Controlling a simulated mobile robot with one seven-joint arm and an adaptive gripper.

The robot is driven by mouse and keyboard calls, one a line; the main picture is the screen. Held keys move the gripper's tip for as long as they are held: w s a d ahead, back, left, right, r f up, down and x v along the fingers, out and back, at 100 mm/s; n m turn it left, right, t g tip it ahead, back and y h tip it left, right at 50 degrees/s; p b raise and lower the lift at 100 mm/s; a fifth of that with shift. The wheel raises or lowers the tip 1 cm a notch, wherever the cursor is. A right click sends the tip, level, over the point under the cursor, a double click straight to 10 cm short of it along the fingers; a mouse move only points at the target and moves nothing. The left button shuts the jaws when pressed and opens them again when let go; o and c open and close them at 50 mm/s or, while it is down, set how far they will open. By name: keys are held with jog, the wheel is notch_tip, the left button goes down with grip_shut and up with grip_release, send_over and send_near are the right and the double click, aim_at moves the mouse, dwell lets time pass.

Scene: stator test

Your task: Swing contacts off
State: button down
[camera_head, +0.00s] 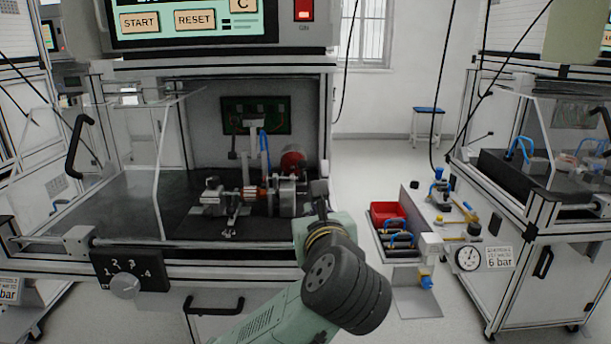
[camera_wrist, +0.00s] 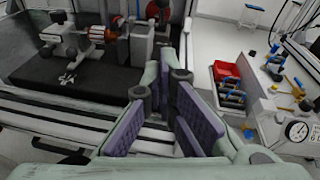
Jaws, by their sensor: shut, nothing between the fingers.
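The test fixture sits on the dark bed inside the open station. A copper-wound part, seemingly the stator (camera_head: 254,192), lies across it, between a grey clamp-like block (camera_head: 212,192) and a grey housing (camera_head: 288,197). An upright grey arm (camera_head: 252,142) with blue cables (camera_head: 265,146) rises behind the stator; it may carry the contacts, but the contact points are too small to tell. In the wrist view the stator (camera_wrist: 98,34) is at upper left. My gripper (camera_wrist: 168,82), with purple pads, is shut and empty, in front of and right of the fixture; its fingers partly block the view.
A selector knob (camera_head: 125,287) and a long front rail (camera_head: 200,240) border the station. A clear guard (camera_head: 160,165) stands at its left. Right is a bench with a red bin (camera_head: 387,212) and a pressure gauge (camera_head: 468,258).

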jog(key=p+x, duration=0.2)
jog(key=x, duration=0.6)
jog(key=shift+w+a+f, duration=0.15)
jog(key=shift+w+f, duration=0.05)
jog(key=shift+w, duration=0.15)
jog(key=shift+w+a+r+p, duration=0.15)
jog(key=shift+w+r+p, duration=0.25)
jog(key=shift+w+r, duration=0.25)
jog(key=shift+w+a+r+p, duration=0.1)
jog(key=shift+w+r+p, duration=0.35)
jog(key=shift+w, duration=0.35)
